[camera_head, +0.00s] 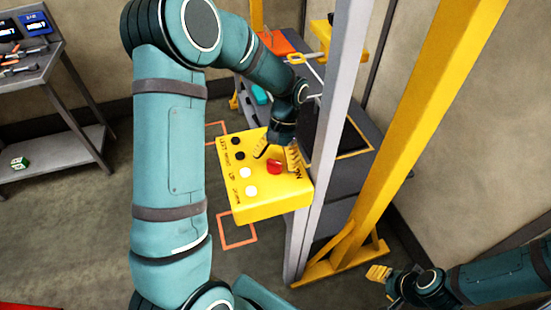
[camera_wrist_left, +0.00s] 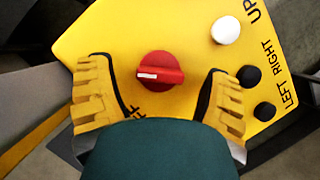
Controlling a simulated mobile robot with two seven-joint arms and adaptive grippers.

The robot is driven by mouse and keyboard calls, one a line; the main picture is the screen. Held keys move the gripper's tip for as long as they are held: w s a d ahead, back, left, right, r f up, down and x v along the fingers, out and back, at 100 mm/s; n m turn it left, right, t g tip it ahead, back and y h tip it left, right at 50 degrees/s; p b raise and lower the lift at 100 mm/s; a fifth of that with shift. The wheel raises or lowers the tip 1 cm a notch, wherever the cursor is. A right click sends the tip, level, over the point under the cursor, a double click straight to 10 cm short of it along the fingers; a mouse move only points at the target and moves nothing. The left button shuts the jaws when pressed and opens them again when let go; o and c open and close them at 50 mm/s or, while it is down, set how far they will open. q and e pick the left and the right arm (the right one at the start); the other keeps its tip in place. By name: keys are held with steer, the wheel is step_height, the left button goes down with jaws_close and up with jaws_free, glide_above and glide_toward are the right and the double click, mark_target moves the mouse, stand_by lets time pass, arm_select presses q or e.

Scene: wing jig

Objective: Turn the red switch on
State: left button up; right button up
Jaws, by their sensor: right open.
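The red switch (camera_head: 274,167) is a round rotary knob on the yellow control box (camera_head: 265,208). In the left wrist view the red switch (camera_wrist_left: 155,72) shows a white mark on the left end of its handle. My left gripper (camera_head: 278,156) is over the box, its yellow fingers spread apart. In the left wrist view the left gripper (camera_wrist_left: 168,98) has one finger on each side of the knob, with clear gaps to it. My right gripper (camera_head: 381,276) is at the lower right, away from the box; its fingers are small in view.
Black buttons (camera_head: 237,148) and white buttons (camera_head: 250,191) sit beside the knob. A grey post (camera_head: 334,110) stands just right of the box, and a yellow frame (camera_head: 424,110) leans beyond it. A grey tool cart (camera_head: 50,100) stands at the far left.

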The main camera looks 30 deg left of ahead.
arm_select(q)
steer(key=shift+r, duration=0.1)
steer(key=v, duration=1.2)
steer(key=shift+s, duration=0.1)
stand_by(0.3)
